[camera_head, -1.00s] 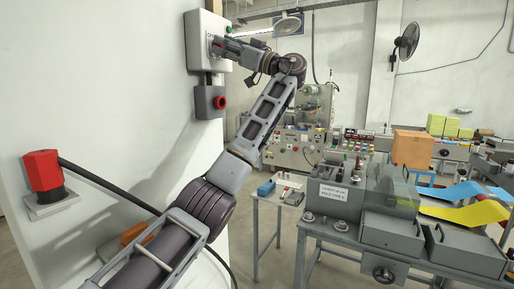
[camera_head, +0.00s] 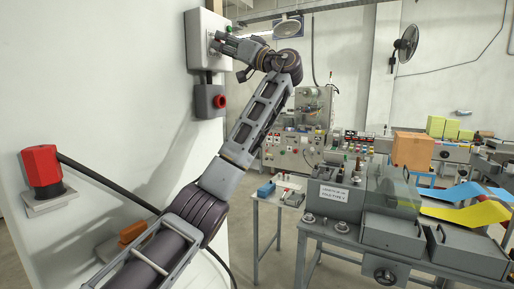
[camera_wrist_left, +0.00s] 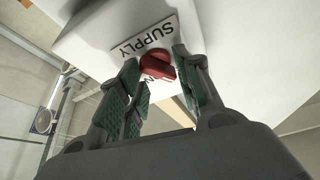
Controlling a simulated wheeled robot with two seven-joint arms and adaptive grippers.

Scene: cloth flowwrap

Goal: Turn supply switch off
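The supply switch is a red rotary knob (camera_wrist_left: 155,68) on a pale box (camera_head: 196,27) high on the white panel. In the left wrist view a "SUPPLY" label (camera_wrist_left: 145,36) shows upside down beside it, and part of another word shows by the knob. My left gripper (camera_head: 214,42) is at the box front. In the wrist view its green-padded fingers (camera_wrist_left: 158,62) stand apart on either side of the knob; contact with it is unclear. The knob is hidden in the head view. My right gripper is not in view.
Below the box hangs a grey unit with a red button (camera_head: 220,102). A red plug-like fitting (camera_head: 42,166) with a black cable juts from the panel. A machine table (camera_head: 345,236) stands at the right. An orange part (camera_head: 132,231) shows behind my arm.

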